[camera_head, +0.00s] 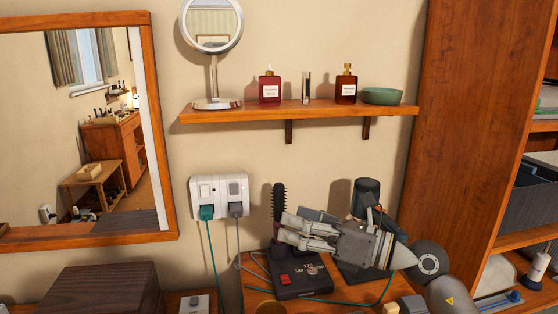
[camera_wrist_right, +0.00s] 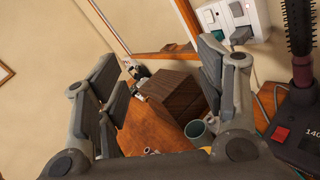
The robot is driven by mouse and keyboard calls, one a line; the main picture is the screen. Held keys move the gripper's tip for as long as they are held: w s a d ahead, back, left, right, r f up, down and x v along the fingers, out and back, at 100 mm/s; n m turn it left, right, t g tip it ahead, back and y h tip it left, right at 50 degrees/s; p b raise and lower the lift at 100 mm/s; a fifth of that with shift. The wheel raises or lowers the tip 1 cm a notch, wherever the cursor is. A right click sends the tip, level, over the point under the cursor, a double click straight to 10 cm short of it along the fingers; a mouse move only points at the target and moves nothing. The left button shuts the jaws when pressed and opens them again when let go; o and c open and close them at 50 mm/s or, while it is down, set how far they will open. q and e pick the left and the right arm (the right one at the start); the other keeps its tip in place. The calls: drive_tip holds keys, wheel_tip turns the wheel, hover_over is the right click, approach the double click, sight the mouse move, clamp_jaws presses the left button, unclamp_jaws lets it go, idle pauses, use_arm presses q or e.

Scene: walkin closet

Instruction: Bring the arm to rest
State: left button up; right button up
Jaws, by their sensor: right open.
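My right gripper (camera_head: 284,229) reaches in from the right in the head view, its fingers pointing left above the small wooden table. In the right wrist view its two fingers (camera_wrist_right: 165,60) stand wide apart with nothing between them. It is in front of the wall, near the black hot brush (camera_head: 279,200) and its dark base (camera_head: 300,284). Whether it touches the brush cannot be told. My left gripper is in neither view.
A white wall outlet (camera_head: 218,196) has two plugs with hanging cords. A wooden shelf (camera_head: 300,111) above holds a mirror, bottles and a green bowl (camera_head: 382,96). A dark wooden box (camera_head: 100,288) stands at lower left. A tall wooden cabinet (camera_head: 465,120) is at right.

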drive_tip(key=s+d+m+t+h, duration=0.1)
drive_tip(key=d+m+t+h, duration=0.45)
drive_tip(key=m, duration=0.65)
drive_tip(key=d+m+t+h, duration=0.3)
drive_tip(key=d+m+t, duration=0.3)
drive_tip(key=m+t, duration=0.45)
drive_tip(key=s+d+f+m+g+h, duration=0.3)
drive_tip(key=d+f+m+g+h, duration=0.25)
drive_tip(key=f+m, duration=0.4)
drive_tip(key=s+d+f+m+g+h, duration=0.35)
drive_tip(key=f+m+h, duration=0.3)
drive_tip(key=f, duration=0.55)
drive_tip(key=s+a+f+m+g+y, duration=0.2)
drive_tip(key=s+f+g, duration=0.5)
drive_tip(key=s, duration=0.5)
drive_tip(key=s+a+f+m+g+y, duration=0.2)
drive_tip(key=s+f+g, duration=0.3)
drive_tip(key=s+f, duration=0.6)
wheel_tip(320, 180, down, 24)
drive_tip(key=s+g, duration=0.1)
drive_tip(key=s, duration=0.1)
drive_tip(key=s+d+f+g, duration=0.1)
drive_tip(key=s+d+f, duration=0.2)
drive_tip(key=s+f, duration=1.3)
drive_tip(key=shift+s+f, duration=0.3)
drive_tip(key=shift+s, duration=0.15)
